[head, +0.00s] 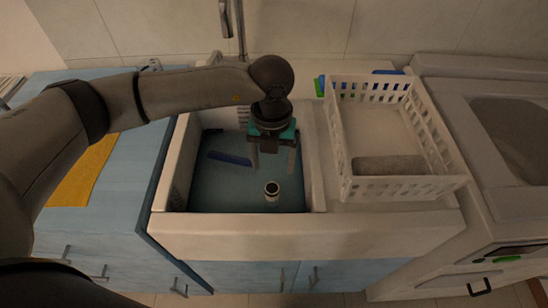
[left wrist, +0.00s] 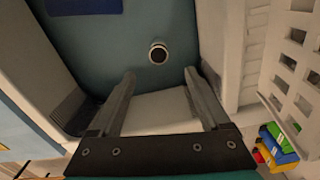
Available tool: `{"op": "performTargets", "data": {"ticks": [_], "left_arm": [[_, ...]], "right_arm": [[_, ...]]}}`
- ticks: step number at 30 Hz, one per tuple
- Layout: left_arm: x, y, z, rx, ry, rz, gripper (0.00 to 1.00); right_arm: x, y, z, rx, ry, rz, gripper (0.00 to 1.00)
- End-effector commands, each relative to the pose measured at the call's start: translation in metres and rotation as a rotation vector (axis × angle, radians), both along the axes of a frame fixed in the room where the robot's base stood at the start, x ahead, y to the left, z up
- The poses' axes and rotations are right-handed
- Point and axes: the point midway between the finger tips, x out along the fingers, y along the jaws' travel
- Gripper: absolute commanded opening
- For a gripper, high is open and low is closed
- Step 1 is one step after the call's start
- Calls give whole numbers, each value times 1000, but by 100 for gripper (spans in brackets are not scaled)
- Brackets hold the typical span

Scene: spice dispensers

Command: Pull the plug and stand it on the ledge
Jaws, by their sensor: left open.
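The plug (head: 272,191) looks like a short, pale upright cylinder with a dark top, standing in the teal-blue basin of the sink (head: 240,226). In the left wrist view the plug (left wrist: 158,53) shows as a pale ring around a dark centre, beyond the fingertips. My left gripper (head: 272,166) points down over the basin, open and empty, above and behind the plug. Its two fingers also show apart in the left wrist view (left wrist: 160,76). A pale ledge (head: 320,165) runs along the sink's right side. My right gripper is not in view.
A white basket (head: 400,188) with a grey roll-like item (head: 388,165) stands right of the sink. A dark blue flat object (head: 230,158) lies in the basin. The faucet (head: 240,30) rises behind. A yellow cloth (head: 82,175) lies on the left counter.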

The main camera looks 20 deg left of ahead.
Motion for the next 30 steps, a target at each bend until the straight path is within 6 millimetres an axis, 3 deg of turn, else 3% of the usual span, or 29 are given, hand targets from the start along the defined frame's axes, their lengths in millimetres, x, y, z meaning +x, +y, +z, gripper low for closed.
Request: {"op": "performTargets", "data": {"ticks": [7, 21, 30], "left_arm": [[0, 3, -24, 12, 1, 4, 80], [0, 2, -117, 8, 1, 2, 80], [0, 2, -149, 6, 0, 2, 80]], "right_arm": [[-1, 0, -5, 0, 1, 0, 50], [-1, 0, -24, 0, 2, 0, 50], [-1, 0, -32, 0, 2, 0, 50]]}}
